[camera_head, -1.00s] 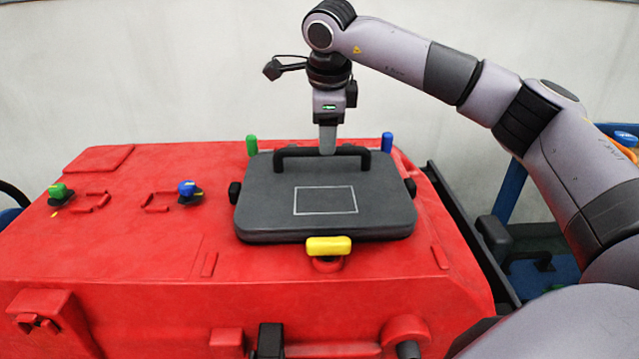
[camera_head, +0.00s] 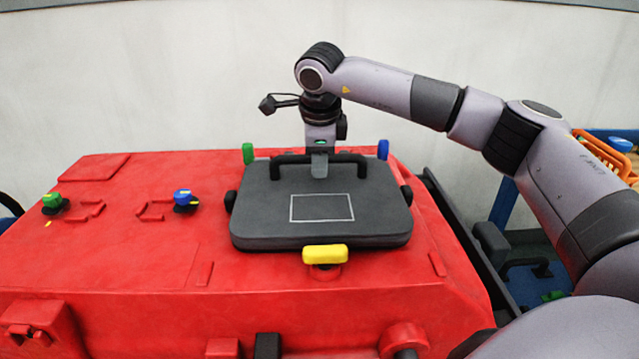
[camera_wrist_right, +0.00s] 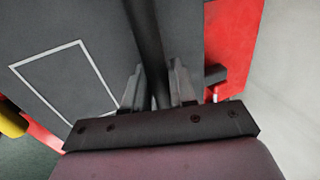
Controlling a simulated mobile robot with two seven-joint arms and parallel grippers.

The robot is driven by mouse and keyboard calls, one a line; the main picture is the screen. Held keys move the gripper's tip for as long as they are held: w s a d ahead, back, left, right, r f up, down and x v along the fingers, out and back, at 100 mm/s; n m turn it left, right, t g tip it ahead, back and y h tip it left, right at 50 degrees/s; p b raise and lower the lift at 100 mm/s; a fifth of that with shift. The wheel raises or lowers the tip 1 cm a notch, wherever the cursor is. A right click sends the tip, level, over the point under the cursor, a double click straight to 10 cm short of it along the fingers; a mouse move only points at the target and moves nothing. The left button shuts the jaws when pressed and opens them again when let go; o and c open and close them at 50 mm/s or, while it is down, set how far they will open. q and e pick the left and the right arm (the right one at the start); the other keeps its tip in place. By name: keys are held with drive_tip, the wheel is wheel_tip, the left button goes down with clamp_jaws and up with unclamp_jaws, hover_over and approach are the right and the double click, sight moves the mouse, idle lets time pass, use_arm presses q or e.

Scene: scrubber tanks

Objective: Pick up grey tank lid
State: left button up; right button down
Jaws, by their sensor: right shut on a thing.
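The grey tank lid (camera_head: 270,205) lies on top of the red machine, with a white rectangle outlined on its face. Its black bar handle (camera_head: 290,158) runs along the far edge. My right gripper (camera_head: 319,170) points down at the handle and is shut on it. In the right wrist view, the handle (camera_wrist_right: 146,45) passes between the two fingers of my right gripper (camera_wrist_right: 160,88), and the lid (camera_wrist_right: 70,50) fills the left part. The lid looks level; I cannot tell whether it is clear of the red surface. My left gripper is not in view.
The red machine (camera_head: 130,250) carries a green knob (camera_head: 52,203) and a blue knob (camera_head: 186,199) left of the lid. A yellow latch (camera_head: 325,255) is at its front edge; green (camera_head: 248,153) and blue (camera_head: 383,150) pegs stand behind it. An orange crate (camera_head: 598,150) is at far right.

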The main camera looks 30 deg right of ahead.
drive_tip(key=shift+r, duration=0.2)
wheel_tip(320, 180, up, 19)
drive_tip(key=p, duration=0.4)
drive_tip(key=p+x, duration=0.2)
drive_tip(key=x, duration=0.1)
drive_tip(key=s+p+x, duration=0.1)
drive_tip(key=x, duration=0.2)
drive_tip(key=a+p+x, duration=0.1)
drive_tip(key=p+x, duration=0.1)
drive_tip(key=x, duration=0.1)
drive_tip(key=shift+s+f+p, duration=0.3)
drive_tip(key=shift+f+p, duration=0.05)
drive_tip(key=shift+s+a+f, duration=0.1)
drive_tip(key=shift+f, duration=0.5)
wheel_tip(320, 180, down, 4)
drive_tip(key=b, duration=0.3)
drive_tip(key=shift+f+b, duration=0.45)
drive_tip(key=shift+b, duration=0.1)
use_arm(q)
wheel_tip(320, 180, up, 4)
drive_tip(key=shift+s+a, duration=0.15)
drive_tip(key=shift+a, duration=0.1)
